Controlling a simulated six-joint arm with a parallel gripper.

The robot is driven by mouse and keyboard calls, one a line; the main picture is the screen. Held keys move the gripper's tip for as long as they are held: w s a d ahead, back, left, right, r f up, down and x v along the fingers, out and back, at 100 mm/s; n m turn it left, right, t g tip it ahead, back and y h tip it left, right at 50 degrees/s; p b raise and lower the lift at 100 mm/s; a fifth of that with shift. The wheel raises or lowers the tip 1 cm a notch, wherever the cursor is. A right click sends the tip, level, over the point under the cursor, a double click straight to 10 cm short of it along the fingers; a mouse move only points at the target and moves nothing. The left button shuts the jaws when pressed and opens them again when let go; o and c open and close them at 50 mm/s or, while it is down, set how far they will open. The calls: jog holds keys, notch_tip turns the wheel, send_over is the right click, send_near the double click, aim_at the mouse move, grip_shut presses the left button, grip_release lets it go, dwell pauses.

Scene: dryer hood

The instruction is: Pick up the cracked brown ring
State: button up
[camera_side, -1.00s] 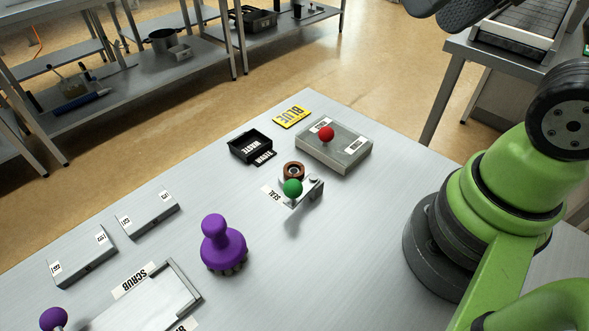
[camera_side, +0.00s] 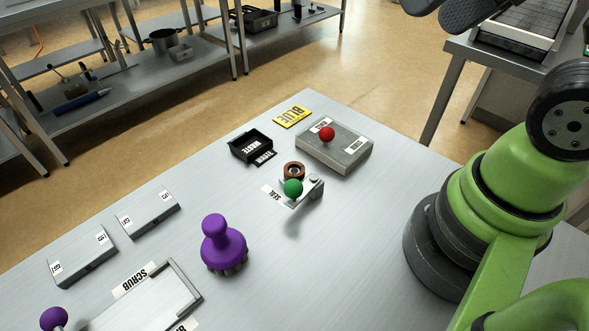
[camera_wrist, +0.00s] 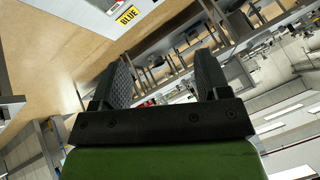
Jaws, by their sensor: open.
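The brown ring (camera_side: 294,170) sits on the small metal seal fixture (camera_side: 302,200), just behind the green ball knob (camera_side: 293,188). A dark opening shows in its middle; the ring is too small to make out a crack. My gripper (camera_wrist: 163,75) shows in the wrist view with its two dark fingers apart and nothing clearly held between them. In the side view, dark finger parts (camera_side: 455,12) show at the top edge, high above and away from the ring. The ring cannot be made out in the wrist view.
A black waste bin (camera_side: 250,146) stands left of the ring. A grey box with a red knob (camera_side: 334,150) stands behind it to the right. A purple-handled brush (camera_side: 222,244) stands in front, left. A yellow BLUE label (camera_side: 291,117) lies at the back. Open tabletop lies right of the fixture.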

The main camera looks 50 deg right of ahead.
jog(key=w+f+g, duration=0.2)
jog(key=w, duration=0.4)
jog(key=g+h, duration=0.2)
jog(key=g, duration=0.3)
send_over(294, 171)
notch_tip(294, 171, down, 14)
jog(key=f, duration=0.1)
jog(key=shift+m, duration=0.3)
jog(key=f, duration=0.4)
jog(key=a+f, duration=0.1)
jog(key=f, duration=0.2)
jog(key=shift+s, duration=0.15)
jog(key=shift+d+f, duration=0.15)
jog(key=shift+f, duration=0.8)
jog(key=shift+d+f, duration=0.2)
jog(key=shift+f, duration=0.8)
jog(key=shift+d+f, duration=0.15)
jog(key=shift+f, duration=0.8)
jog(key=c, duration=1)
